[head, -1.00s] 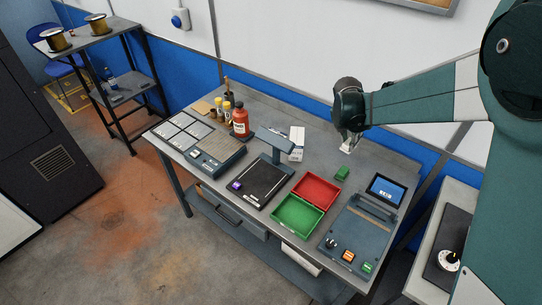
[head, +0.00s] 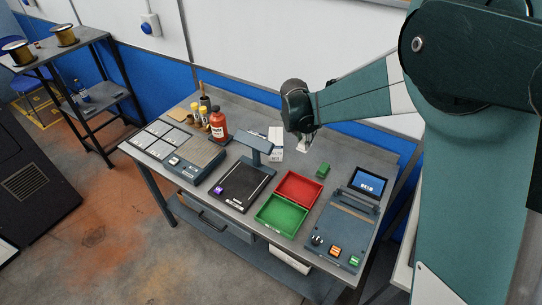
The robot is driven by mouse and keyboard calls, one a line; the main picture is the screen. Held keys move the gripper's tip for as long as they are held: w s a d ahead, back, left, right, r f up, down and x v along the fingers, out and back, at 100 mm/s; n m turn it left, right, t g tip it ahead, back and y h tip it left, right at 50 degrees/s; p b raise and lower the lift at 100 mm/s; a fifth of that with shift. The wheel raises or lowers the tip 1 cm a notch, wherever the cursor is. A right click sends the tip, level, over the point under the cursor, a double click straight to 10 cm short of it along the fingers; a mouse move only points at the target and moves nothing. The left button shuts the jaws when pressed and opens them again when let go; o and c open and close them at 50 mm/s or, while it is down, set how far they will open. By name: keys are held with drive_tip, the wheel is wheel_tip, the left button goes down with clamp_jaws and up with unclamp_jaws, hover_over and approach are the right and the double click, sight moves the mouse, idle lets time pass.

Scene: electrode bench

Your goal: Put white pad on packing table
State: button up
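My gripper (head: 303,143) hangs over the back middle of the grey workbench (head: 240,112), pointing down. A small white piece, apparently the white pad (head: 304,149), shows at its fingertips. The fingers seem closed on it, though they are small and partly hidden by the wrist. It looks above the bench top, behind the red tray (head: 299,187) and left of a small green block (head: 323,171). No table is clearly marked as the packing table. A separate dark table (head: 62,50) with two spools stands at the far left.
On the bench are a green tray (head: 281,215), a black plate with a raised head (head: 257,142), a white box (head: 275,136), a red bottle (head: 219,125), a tile panel (head: 175,150) and a control box with screen (head: 340,225). Floor lies open at left.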

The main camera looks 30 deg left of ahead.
sight(303, 150)
drive_tip(key=shift+f+b, duration=0.4)
drive_tip(key=shift+f, duration=2.5)
drive_tip(key=shift+f, duration=0.15)
drive_tip(key=shift+f+b, duration=0.3)
drive_tip(key=shift+f, duration=1.45)
drive_tip(key=shift+f, duration=0.15)
drive_tip(key=o, duration=0.9)
drive_tip(key=shift+p+v, duration=0.8)
drive_tip(key=shift+v, duration=5.4)
